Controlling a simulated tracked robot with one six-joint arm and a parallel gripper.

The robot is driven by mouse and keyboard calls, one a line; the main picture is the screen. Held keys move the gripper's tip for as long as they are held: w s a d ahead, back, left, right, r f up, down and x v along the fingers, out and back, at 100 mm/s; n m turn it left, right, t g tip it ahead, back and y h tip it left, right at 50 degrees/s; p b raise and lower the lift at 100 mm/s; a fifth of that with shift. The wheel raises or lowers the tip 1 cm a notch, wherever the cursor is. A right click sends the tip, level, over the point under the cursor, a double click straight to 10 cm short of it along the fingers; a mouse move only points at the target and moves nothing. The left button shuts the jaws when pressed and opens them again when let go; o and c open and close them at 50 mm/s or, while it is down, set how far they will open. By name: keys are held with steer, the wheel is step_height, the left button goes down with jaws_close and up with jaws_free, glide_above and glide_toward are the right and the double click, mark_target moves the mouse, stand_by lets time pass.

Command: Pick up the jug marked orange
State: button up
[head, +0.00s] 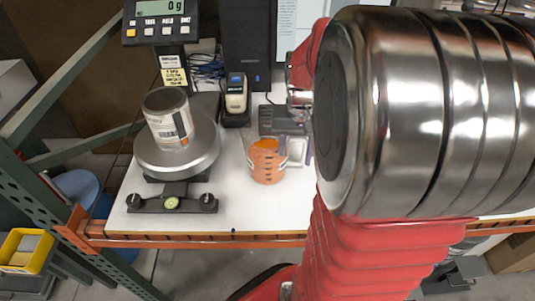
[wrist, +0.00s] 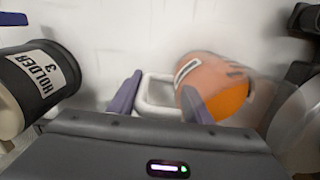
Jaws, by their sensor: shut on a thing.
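The jug marked orange (head: 266,163) is a clear beaker-like vessel with orange contents and dark marks on its side. It appears upright over the white bench, left of my arm; I cannot tell whether its base touches the bench. In the wrist view the jug (wrist: 222,88) is right of centre and slightly blurred, with a pale label patch. Its pale loop handle (wrist: 158,78) lies between the purple fingers of my gripper (wrist: 160,100), which is shut on it. In the head view my arm partly hides the gripper (head: 297,150).
A metal can (head: 168,118) stands on a round balance pan (head: 178,158) to the left. Its display (head: 158,20) reads 0 g. A handheld device (head: 236,98) stands behind the jug. A dark cylinder marked HOLDER 3 (wrist: 38,85) is left in the wrist view. The bench's front edge (head: 200,240) is close.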

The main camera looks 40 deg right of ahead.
jaws_close()
steer(key=shift+r, duration=0.2)
stand_by(0.6)
steer(key=shift+r, duration=4.85)
